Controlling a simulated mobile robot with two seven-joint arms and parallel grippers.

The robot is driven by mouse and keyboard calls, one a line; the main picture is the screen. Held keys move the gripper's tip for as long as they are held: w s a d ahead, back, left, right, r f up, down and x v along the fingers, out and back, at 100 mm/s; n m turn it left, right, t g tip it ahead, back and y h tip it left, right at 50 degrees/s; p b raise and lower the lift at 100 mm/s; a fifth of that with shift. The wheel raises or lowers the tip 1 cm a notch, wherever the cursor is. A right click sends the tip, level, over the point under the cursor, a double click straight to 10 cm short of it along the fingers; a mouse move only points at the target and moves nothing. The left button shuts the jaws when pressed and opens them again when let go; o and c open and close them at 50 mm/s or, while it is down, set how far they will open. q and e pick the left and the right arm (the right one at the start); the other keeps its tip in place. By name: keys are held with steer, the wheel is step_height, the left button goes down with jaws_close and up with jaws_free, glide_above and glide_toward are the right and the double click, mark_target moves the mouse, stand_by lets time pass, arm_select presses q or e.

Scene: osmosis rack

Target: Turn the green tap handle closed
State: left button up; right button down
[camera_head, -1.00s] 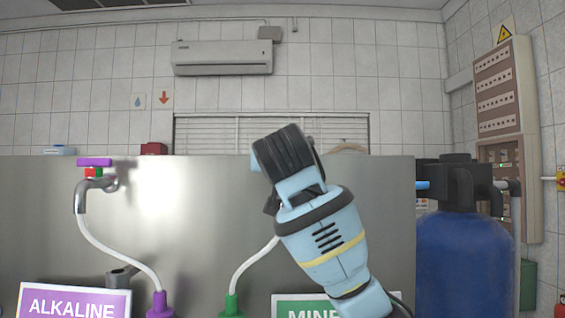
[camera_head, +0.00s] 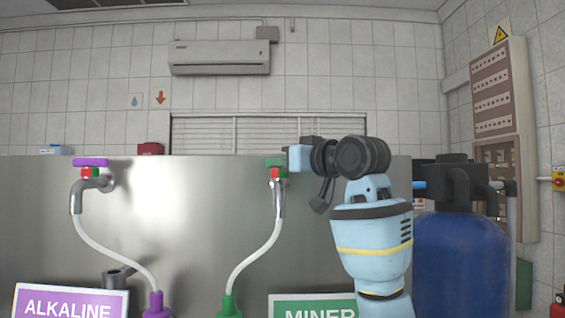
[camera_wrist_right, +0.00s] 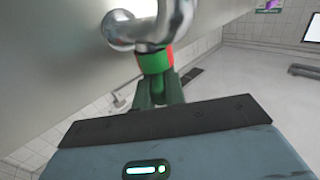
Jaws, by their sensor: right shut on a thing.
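The green tap handle (camera_head: 273,162) sits on top of the right-hand chrome tap (camera_head: 279,196), above a red and green collar. It is mostly hidden by my right gripper (camera_head: 284,161), which reaches it from the right and is shut on it. In the right wrist view the dark green handle (camera_wrist_right: 158,91) meets the dark edge of the gripper (camera_wrist_right: 165,118). The chrome tap (camera_wrist_right: 168,22) and its green and red collar (camera_wrist_right: 154,61) lie just beyond. How far the handle is turned is hard to tell. My left gripper is not in view.
A purple-handled tap (camera_head: 91,163) stands on the left of the steel panel (camera_head: 180,215). White hoses run down to purple and green fittings. An ALKALINE sign (camera_head: 70,302) and a MINER... sign (camera_head: 312,305) stand below. A blue tank (camera_head: 461,265) is at right.

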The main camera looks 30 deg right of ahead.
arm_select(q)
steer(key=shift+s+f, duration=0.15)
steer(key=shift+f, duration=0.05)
arm_select(e)
steer(key=shift+w+d+f+n+g+y, duration=0.1)
steer(key=shift+d+n+g+y, duration=0.1)
steer(key=shift+n+g+y, duration=1.55)
steer(key=shift+w+d+r+n+g+y, duration=0.15)
steer(key=shift+n+g+y, duration=0.7)
steer(key=shift+n+y, duration=1.1)
steer(key=shift+w+d+f+n+g+y, duration=0.15)
steer(key=shift+n+g+y, duration=1.05)
steer(key=shift+y, duration=1.3)
steer(key=shift+f+n+g+y, duration=0.1)
steer(key=shift+n+g+y, duration=0.2)
steer(key=shift+g, duration=0.3)
steer(key=c, duration=1.5)
jaws_free()
steer(key=shift+o, duration=0.2)
steer(key=shift+d, duration=0.15)
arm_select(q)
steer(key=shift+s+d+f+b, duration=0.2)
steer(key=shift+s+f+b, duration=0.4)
arm_select(e)
steer(key=v, duration=0.7)
steer(key=shift+s+d, duration=0.2)
steer(key=shift+s, duration=0.05)
